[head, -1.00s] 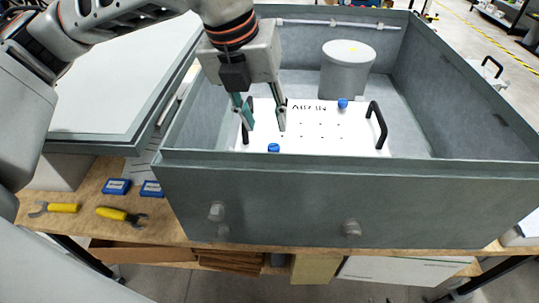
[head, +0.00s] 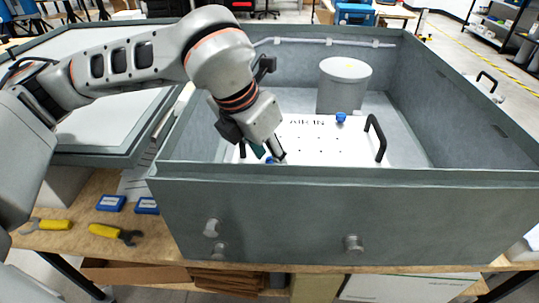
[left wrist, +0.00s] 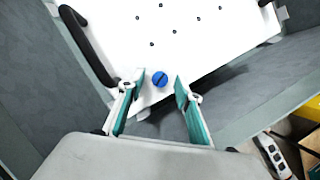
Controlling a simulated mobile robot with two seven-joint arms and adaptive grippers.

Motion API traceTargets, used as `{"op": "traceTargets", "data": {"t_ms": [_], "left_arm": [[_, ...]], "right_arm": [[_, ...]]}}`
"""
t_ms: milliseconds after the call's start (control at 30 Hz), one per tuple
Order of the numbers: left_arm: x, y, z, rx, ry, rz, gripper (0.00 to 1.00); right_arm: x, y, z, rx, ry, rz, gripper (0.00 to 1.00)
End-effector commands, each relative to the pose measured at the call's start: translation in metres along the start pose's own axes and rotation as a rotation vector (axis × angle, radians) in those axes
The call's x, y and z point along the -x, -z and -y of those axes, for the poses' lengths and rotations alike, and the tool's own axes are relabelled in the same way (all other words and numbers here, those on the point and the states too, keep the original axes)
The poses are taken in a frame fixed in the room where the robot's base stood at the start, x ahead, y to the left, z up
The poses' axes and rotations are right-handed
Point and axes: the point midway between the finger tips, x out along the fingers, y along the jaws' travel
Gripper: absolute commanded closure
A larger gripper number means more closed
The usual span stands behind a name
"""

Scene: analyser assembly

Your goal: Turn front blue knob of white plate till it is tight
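The white plate (head: 318,146) lies inside the grey box, with a black handle at each side. Its front blue knob (left wrist: 160,79) sits near the plate's corner in the left wrist view, between and just beyond my two fingertips. In the head view the front knob (head: 269,160) is mostly hidden by the gripper and the box wall. A second blue knob (head: 341,117) is at the plate's back edge. My left gripper (left wrist: 153,88) is open, with its fingers apart on either side of the front knob and nothing held. My right gripper is not in view.
The grey box's front wall (head: 340,215) stands close in front of the knob. A grey cylinder (head: 344,85) stands behind the plate. The black left handle (left wrist: 88,45) is close to my fingers. Yellow-handled tools (head: 105,231) lie on the wooden table outside.

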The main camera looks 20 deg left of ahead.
Motion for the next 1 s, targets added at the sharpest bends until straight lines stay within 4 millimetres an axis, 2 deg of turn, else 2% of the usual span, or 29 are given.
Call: {"op": "traceTargets", "data": {"t_ms": [367, 500, 767, 1000], "left_arm": [[-0.006, 0.0, 0.0, 0.0, -0.001, 0.001, 0.66], [-0.006, 0.0, 0.0, 0.0, 0.0, 0.001, 1.0], [-0.007, 0.0, -0.001, -0.032, 0.013, 0.001, 1.0], [-0.007, -0.001, -0.003, -0.24, 0.1, 0.001, 1.0]], "right_arm": [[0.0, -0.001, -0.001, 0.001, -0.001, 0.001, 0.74], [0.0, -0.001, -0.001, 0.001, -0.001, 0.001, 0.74], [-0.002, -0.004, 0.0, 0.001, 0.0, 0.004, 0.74], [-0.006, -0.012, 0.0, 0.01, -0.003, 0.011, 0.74]]}}
